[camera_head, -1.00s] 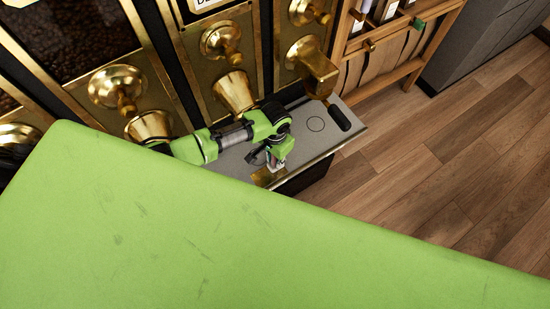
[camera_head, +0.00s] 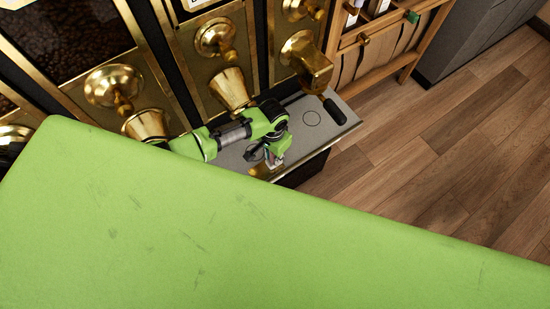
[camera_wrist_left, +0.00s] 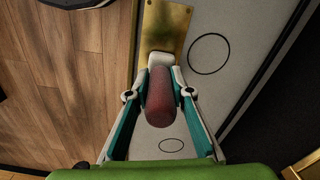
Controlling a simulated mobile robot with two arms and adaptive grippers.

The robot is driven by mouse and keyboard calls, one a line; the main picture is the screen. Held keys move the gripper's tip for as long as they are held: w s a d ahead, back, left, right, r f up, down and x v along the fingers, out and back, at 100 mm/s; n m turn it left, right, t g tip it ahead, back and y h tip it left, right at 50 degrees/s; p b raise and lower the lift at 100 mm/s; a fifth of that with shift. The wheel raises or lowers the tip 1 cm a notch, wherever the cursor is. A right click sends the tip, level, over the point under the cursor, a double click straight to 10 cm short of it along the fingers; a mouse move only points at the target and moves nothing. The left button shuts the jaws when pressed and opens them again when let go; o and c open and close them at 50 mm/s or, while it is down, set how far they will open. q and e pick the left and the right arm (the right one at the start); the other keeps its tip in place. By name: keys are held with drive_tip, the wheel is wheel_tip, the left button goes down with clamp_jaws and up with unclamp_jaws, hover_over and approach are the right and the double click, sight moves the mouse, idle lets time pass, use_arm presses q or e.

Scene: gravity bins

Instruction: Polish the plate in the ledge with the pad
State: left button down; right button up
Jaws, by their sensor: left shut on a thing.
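A brass plate (camera_wrist_left: 168,22) lies in the grey ledge (camera_wrist_left: 240,20) below the brass dispensers. In the head view the plate (camera_head: 259,170) is partly hidden by my left gripper and my green body. My left gripper (camera_head: 272,162) is low over the ledge, close to the plate. In the left wrist view my left gripper (camera_wrist_left: 160,82) is shut on the pad (camera_wrist_left: 160,100), a rounded red-brown piece with a pale end. The pale end overlaps the plate's near edge in that view; whether it touches cannot be told. My right gripper is not in view.
Black circles mark the ledge, one (camera_head: 311,118) right of my arm. A brass spout with a black handle (camera_head: 334,111) stands over the ledge's right end. Brass funnels (camera_head: 230,88) hang close behind my arm. Wooden floor (camera_head: 440,150) is open at right.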

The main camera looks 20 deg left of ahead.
use_arm(q)
drive_tip(key=shift+w+a, duration=0.2)
drive_tip(key=shift+a, duration=0.2)
drive_tip(key=shift+s+d+p, duration=0.5)
drive_tip(key=shift+d, duration=0.1)
drive_tip(key=shift+s+d, duration=0.3)
drive_tip(key=shift+d, duration=0.1)
drive_tip(key=shift+w+r+p, duration=0.15)
drive_tip(key=shift+r+p, duration=0.5)
drive_tip(key=shift+p, duration=0.2)
drive_tip(key=shift+r, duration=0.25)
